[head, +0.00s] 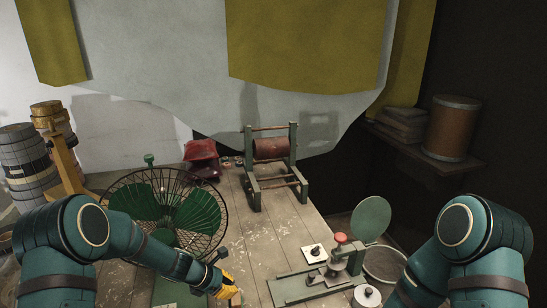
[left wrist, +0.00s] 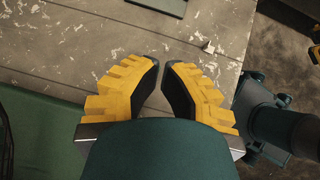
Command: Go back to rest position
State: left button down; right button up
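My left gripper (head: 226,288) hangs at the front of the workbench (head: 255,240), near the bottom of the head view. In the left wrist view its yellow fingers (left wrist: 163,72) have dark pads. A narrow gap shows between them, with nothing held. Bare, worn planks lie below and ahead of the fingers. My right arm is folded at the lower right of the head view, and its gripper does not show there. Small yellow pieces at the right edge of the left wrist view may belong to it, but its state is unclear.
A green caged fan (head: 165,212) stands close to my left arm. A green base with a red-topped device (head: 340,240) is at the front right. Bare planks lie between them.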

pick_arm(q)
jog(key=s+f+m, duration=0.1)
jog(key=s, duration=0.1)
jog(key=s+f+m+g+y, duration=0.1)
jog(key=s+f, duration=0.1)
jog(key=s+f+m, duration=0.1)
jog(key=s+m, duration=0.1)
jog(key=shift+s+a+f+y, duration=0.15)
jog(key=shift+s+a+y, duration=0.1)
jog(key=shift+s+y, duration=0.05)
jog(key=s+f+m, duration=0.1)
jog(key=s, duration=0.1)
jog(key=s+f+m+y, duration=0.1)
jog(key=s+m, duration=0.1)
jog(key=s+f+m+g, duration=0.1)
jog(key=s+m, duration=0.1)
jog(key=shift+d+y, duration=0.25)
jog(key=shift+y, duration=0.05)
jog(key=s+d+f+m+b, duration=0.1)
jog(key=s+m, duration=0.4)
jog(key=m, duration=0.1)
jog(key=s+d+f+m+b, duration=0.1)
jog(key=s+f+m+b, duration=0.1)
jog(key=s+m, duration=0.4)
jog(key=shift+s+d+f+t, duration=0.15)
jog(key=shift+d+f+t, duration=0.15)
jog(key=shift+d, duration=0.1)
